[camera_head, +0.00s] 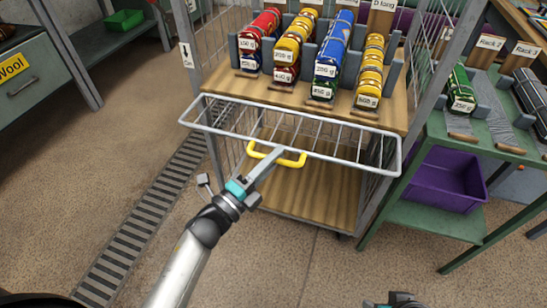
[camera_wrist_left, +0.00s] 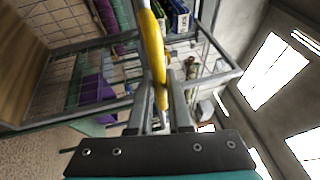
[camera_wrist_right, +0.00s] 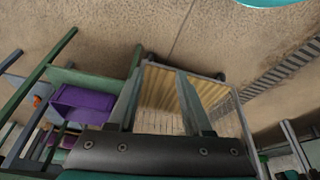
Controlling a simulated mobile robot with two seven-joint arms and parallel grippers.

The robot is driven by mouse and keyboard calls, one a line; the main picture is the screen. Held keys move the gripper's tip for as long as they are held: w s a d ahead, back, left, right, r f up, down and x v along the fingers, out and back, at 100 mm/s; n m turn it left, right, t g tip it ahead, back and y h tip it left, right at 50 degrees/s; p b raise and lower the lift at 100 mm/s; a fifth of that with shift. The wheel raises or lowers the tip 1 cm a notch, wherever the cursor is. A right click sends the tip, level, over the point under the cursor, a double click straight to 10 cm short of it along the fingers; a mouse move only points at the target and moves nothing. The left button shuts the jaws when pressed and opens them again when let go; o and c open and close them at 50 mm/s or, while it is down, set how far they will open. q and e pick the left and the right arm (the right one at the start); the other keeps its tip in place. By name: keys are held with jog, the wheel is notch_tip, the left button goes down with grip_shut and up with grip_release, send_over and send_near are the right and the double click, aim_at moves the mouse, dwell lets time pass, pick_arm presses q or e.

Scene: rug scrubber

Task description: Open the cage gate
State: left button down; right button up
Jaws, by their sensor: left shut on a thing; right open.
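The cage gate (camera_head: 340,143) is a grey wire panel across the front of the cage. It looks swung out from the cage front, its handle edge toward me. Its yellow handle (camera_head: 292,161) is on the near edge. My left gripper (camera_head: 266,163) is shut on the handle. In the left wrist view the yellow handle (camera_wrist_left: 153,45) passes between the fingers (camera_wrist_left: 160,100). My right gripper (camera_head: 398,300) is barely in view at the bottom edge. In the right wrist view its fingers (camera_wrist_right: 158,95) are apart and empty, with the cage beyond.
The cage's wooden upper shelf (camera_head: 225,84) holds several colored rolls with weight labels. Its lower wooden shelf (camera_head: 315,195) looks empty. A green rack with a purple bin (camera_head: 440,180) stands close at right. A drawer cabinet (camera_head: 38,85) is at left. The floor in front is clear.

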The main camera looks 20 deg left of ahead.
aim_at(274, 139)
pick_arm(q)
jog(key=shift+r, duration=0.1)
